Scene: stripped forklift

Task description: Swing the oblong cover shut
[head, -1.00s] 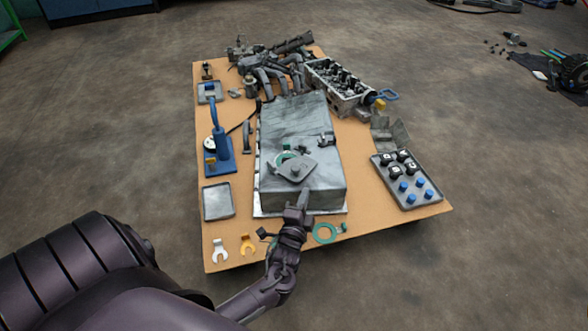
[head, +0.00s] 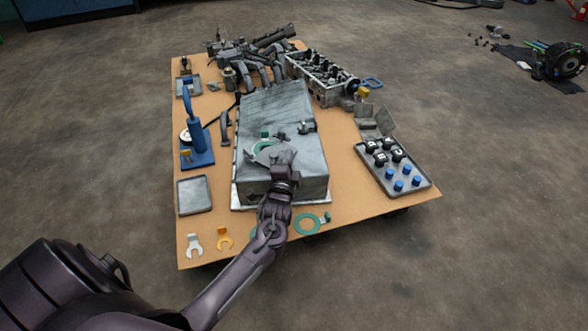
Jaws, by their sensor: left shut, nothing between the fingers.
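The grey oblong cover (head: 273,155) lies on top of a large grey metal box (head: 305,160) in the middle of the board. A green ring (head: 262,147) shows in part at the cover's upper left edge, so the cover does not hide all of it. My left gripper (head: 284,168) is shut and empty, over the near part of the cover. It hides the cover's near end. I cannot tell whether the fingers touch the cover. My right gripper is not in view.
A black and grey fitting (head: 307,127) stands on the box, right of the cover. A blue stand (head: 196,140) and an empty tray (head: 194,194) are at left. A tray with blue and black pieces (head: 393,172) is at right. Another green ring (head: 307,223) lies in front.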

